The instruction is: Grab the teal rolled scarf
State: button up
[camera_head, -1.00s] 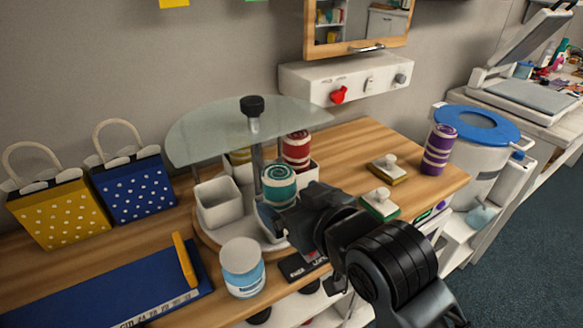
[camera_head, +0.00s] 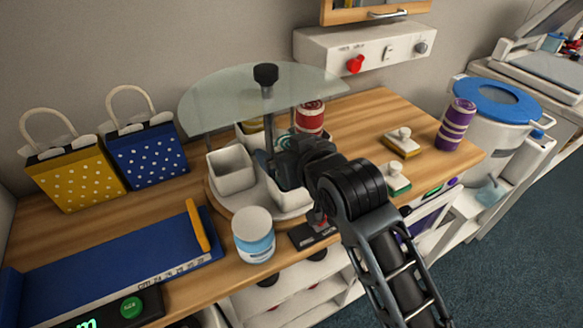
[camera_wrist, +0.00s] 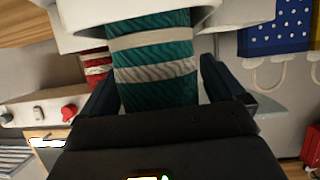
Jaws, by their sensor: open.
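The teal rolled scarf (camera_wrist: 155,65), with cream bands, stands in a white cup (camera_wrist: 75,15) in the wrist view, which looks upside down. My gripper (camera_wrist: 157,75) is open, with one dark finger on each side of the scarf. I cannot tell whether the fingers touch it. In the head view my gripper (camera_head: 272,160) is at the front cup (camera_head: 288,195) of the round carousel (camera_head: 222,203), under the glass half-disc. There my gripper hides nearly all of the scarf.
The glass half-disc (camera_head: 225,100) and its central post (camera_head: 267,115) are close to my gripper. A red roll (camera_head: 310,117) stands behind, and an empty white cup (camera_head: 232,172) is at left. A white-and-blue jar (camera_head: 253,235) stands in front. A purple roll (camera_head: 456,125) is at right.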

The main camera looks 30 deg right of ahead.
jog(key=shift+c, duration=0.2)
jog(key=c, duration=1.1)
jog(key=shift+o, duration=0.2)
jog(key=shift+r, duration=0.15)
